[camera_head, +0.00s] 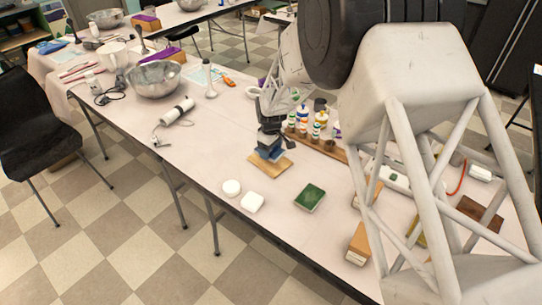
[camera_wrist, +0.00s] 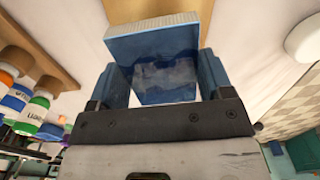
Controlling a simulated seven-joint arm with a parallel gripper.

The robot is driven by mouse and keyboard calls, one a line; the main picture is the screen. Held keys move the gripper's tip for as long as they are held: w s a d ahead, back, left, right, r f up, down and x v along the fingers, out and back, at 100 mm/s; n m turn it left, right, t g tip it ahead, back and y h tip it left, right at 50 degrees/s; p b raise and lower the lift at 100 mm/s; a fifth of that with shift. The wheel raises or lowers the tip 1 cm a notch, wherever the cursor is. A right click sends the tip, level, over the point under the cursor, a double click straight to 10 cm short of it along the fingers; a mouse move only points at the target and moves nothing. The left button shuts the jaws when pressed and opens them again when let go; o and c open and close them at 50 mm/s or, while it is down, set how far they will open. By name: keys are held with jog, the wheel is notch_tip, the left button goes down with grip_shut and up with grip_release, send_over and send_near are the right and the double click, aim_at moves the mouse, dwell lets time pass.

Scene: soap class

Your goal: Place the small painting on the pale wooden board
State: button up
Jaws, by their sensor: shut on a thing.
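The small painting (camera_wrist: 165,75) is a blue-toned panel with a pale ribbed edge. It stands between the two blue fingers of my gripper (camera_wrist: 160,84) in the wrist view, and the gripper is shut on it. The pale wooden board (camera_head: 284,166) lies on the table directly below my gripper (camera_head: 269,150) in the head view. It also shows behind the painting in the wrist view (camera_wrist: 207,12). The gripper hides much of the painting in the head view. I cannot tell whether the painting touches the board.
A white round soap (camera_head: 232,187), a white square soap (camera_head: 253,202) and a green book (camera_head: 310,198) lie nearer the front edge. Several paint bottles (camera_head: 302,117) stand just behind my gripper. A metal bowl (camera_head: 154,79) sits far left.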

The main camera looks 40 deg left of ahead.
aim_at(271, 150)
jog(key=shift+f, duration=1.75)
jog(key=shift+f, duration=0.1)
jog(key=o, duration=0.9)
notch_tip(271, 150, up, 12)
jog(key=shift+r, duration=0.1)
